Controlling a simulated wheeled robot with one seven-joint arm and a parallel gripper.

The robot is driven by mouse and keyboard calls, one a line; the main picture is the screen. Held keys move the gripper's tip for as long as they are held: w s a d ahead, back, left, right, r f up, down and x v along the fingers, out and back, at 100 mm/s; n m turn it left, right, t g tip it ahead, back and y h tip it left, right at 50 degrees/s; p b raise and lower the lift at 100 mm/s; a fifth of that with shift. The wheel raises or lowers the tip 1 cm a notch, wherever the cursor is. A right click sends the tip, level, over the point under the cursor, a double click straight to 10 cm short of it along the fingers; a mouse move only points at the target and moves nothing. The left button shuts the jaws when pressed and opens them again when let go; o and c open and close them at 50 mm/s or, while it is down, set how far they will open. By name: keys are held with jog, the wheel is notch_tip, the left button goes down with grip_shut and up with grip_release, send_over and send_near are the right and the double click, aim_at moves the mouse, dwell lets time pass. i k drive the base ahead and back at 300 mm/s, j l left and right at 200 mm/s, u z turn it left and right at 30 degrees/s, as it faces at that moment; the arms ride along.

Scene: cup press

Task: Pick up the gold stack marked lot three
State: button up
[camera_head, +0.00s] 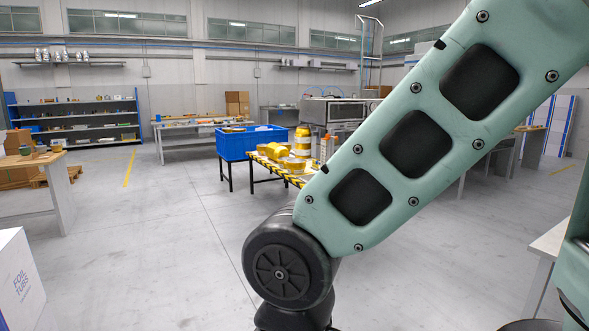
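A table with a yellow-and-black striped edge (287,177) stands in the middle distance, partly hidden behind my arm. Gold-yellow items (275,151) lie on it, and an upright gold stack with a pale band (302,141) stands towards its back. They are too small for me to read any lot mark, so I cannot tell which is lot three. My green arm crosses the right half of the view. My gripper is not in view.
A blue bin (235,146) on legs adjoins the striped table on the left. A white box marked FOIL TUBS (18,285) stands at the lower left. A wooden-topped table (58,188) is at the left edge. The grey floor between is clear.

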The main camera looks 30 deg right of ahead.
aim_at(293, 166)
jog(key=i+z, duration=0.15)
jog(key=i, duration=2.35)
jog(key=i+z, duration=0.1)
jog(key=i, duration=0.55)
jog(key=i+z, duration=0.15)
jog(key=i, duration=0.55)
jog(key=i+j+z, duration=0.1)
jog(key=i, duration=0.55)
jog(key=i+z, duration=0.7)
jog(key=i, duration=0.25)
jog(key=i+j+z, duration=0.7)
jog(key=i, duration=0.15)
jog(key=i+j+z, duration=0.25)
jog(key=i, duration=0.15)
jog(key=i+j+z, duration=0.3)
jog(key=i+l, duration=0.1)
